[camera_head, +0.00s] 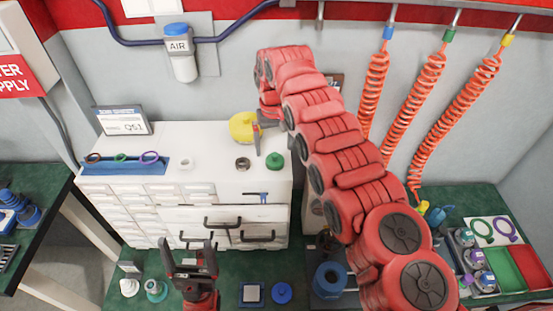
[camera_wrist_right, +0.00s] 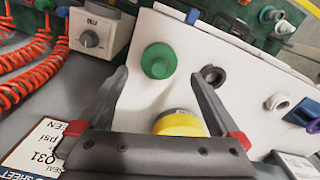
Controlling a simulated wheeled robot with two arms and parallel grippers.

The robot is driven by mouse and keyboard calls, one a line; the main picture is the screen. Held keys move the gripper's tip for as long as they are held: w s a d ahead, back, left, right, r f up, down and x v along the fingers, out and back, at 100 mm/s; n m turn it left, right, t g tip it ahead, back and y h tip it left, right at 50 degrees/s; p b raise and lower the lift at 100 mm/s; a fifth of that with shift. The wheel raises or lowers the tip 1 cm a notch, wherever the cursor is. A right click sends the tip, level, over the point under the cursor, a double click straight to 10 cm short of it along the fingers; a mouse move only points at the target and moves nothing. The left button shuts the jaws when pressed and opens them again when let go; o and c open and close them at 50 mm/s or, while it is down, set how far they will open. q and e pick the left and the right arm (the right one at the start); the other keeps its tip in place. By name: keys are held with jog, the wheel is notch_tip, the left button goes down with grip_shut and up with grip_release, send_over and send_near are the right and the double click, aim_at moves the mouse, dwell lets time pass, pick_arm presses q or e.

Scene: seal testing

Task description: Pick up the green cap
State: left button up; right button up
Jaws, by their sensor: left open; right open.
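The green cap (camera_head: 275,161) lies on the white cabinet top near its right edge. It also shows in the right wrist view (camera_wrist_right: 158,61), just beyond the fingertips and roughly centred between them. My right gripper (camera_head: 262,128) reaches over the back right of the cabinet top; its fingers are partly hidden in the head view. In its wrist view the right gripper (camera_wrist_right: 161,78) is open, with nothing held. A yellow round part (camera_wrist_right: 180,123) shows between its fingers, nearer the palm. My left gripper (camera_head: 188,258) is open and empty in front of the cabinet drawers.
The white cabinet top (camera_head: 215,140) also carries a dark metal ring (camera_head: 243,164), a white ring (camera_head: 186,162) and a blue rack (camera_head: 125,167) with coloured rings. A sign (camera_head: 123,120) stands at the back left. Orange coiled hoses (camera_head: 415,95) hang on the right.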

aim_at(275, 154)
jog(key=f+p, duration=0.1)
jog(key=f, duration=0.3)
jog(key=shift+d+f, duration=0.15)
jog(key=shift+d, duration=0.05)
jog(key=shift+a, duration=0.15)
jog(key=shift+c, duration=1.4)
jog(key=c, duration=1.1)
jog(key=shift+o, duration=0.2)
